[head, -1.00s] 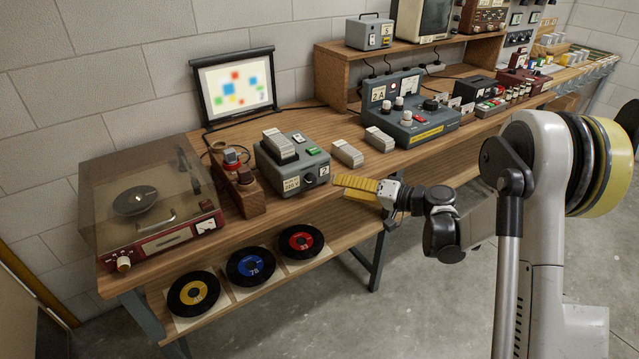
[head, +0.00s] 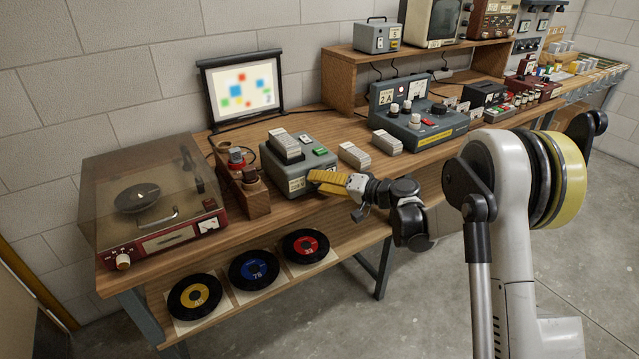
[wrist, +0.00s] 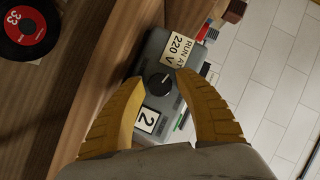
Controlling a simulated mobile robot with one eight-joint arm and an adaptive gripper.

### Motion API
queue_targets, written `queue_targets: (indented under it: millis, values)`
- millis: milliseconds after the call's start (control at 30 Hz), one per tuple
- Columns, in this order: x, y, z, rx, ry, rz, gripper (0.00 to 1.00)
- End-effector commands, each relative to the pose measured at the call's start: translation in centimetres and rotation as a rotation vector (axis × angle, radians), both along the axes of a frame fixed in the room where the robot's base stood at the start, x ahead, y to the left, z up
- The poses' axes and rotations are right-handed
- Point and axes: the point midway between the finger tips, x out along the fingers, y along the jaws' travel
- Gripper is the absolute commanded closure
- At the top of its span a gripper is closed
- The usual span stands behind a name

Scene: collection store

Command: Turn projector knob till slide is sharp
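The grey slide projector (head: 318,165) stands on the wooden bench with a slide tray on top. Its black round knob (wrist: 161,84) shows in the wrist view on the front face, between the "RUN AT 220 V" label and the "2" label. My gripper (head: 312,182) is at the projector's front; its yellow fingers (wrist: 158,84) are apart, one on each side of the knob, with no clear contact. In the head view the fingers hide the knob. The screen (head: 240,90) behind shows blurred red, blue, green and yellow patches.
A record player (head: 150,205) under a clear cover stands at the left. A wooden block (head: 243,185) with small items is just left of the projector. Slide boxes (head: 355,155) and a grey control console (head: 420,120) stand to the right. Records (head: 254,268) lie on the lower shelf.

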Motion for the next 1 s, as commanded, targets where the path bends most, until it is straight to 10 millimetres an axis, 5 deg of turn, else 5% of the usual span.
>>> queue_targets:
  millis: [33,100,367,633,900,933,1000]
  values:
    - [0.0,-0.01,-0.01,0.0,0.0,0.0,0.79]
    - [-0.01,-0.02,0.0,0.0,0.0,0.0,1.0]
    - [0.02,-0.04,-0.07,0.024,0.015,0.0,1.0]
    - [0.04,-0.06,-0.1,0.282,0.19,0.0,1.0]
    - [0.01,-0.03,-0.03,0.291,0.197,0.0,1.0]
    - [0.01,-0.02,-0.03,0.291,0.197,0.0,0.64]
    - [0.01,-0.02,-0.05,0.291,0.197,0.0,0.5]
